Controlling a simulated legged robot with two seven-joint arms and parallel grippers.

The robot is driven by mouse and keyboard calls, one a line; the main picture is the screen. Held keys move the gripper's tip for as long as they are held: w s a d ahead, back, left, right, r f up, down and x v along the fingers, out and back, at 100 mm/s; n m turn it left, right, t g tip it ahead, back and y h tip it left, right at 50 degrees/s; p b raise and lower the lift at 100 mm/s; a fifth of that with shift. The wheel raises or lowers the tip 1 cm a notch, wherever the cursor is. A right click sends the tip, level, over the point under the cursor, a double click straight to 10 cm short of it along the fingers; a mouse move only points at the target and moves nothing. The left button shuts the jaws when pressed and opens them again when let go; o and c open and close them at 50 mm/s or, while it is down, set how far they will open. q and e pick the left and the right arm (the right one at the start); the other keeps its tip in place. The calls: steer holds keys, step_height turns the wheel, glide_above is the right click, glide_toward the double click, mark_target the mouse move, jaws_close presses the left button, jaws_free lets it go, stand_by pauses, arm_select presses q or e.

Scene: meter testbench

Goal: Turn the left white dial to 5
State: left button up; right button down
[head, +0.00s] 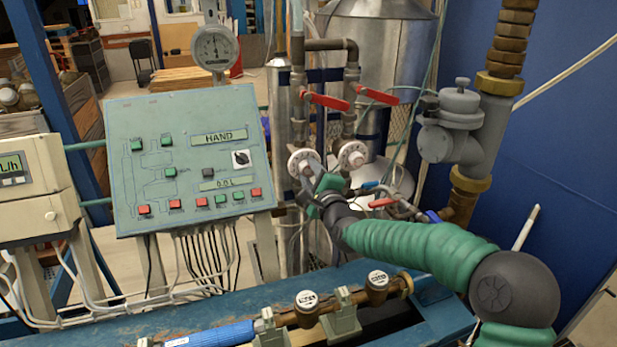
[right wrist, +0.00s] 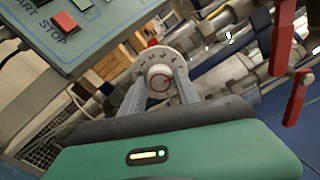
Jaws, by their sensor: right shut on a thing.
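Two white dials sit side by side on the pipework behind the bench. The left white dial (head: 304,162) is partly covered by my right gripper (head: 312,182). The right white dial (head: 352,155) is free. In the right wrist view the left dial (right wrist: 160,74) shows its numbered face between the two grey fingers of my right gripper (right wrist: 161,88). The fingers are shut on the dial's sides. My left gripper does not show.
A green control panel (head: 190,160) stands left of the dials. Red lever handles (head: 325,101) are above them, and a grey valve body (head: 455,125) is to the right. A blue bench beam (head: 200,322) with pipe meters (head: 306,305) runs in front.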

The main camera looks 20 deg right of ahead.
steer(key=shift+d+f+m, duration=0.1)
steer(key=shift+f+m, duration=0.2)
steer(key=shift+f, duration=0.15)
steer(key=c, duration=1.3)
jaws_free()
steer(key=o, duration=0.4)
steer(key=shift+d, duration=0.1)
steer(key=shift+d+r, duration=0.1)
steer(key=shift+r, duration=0.05)
steer(key=s, duration=1.6)
steer(key=shift+s+d, duration=0.25)
steer(key=shift+s, duration=0.15)
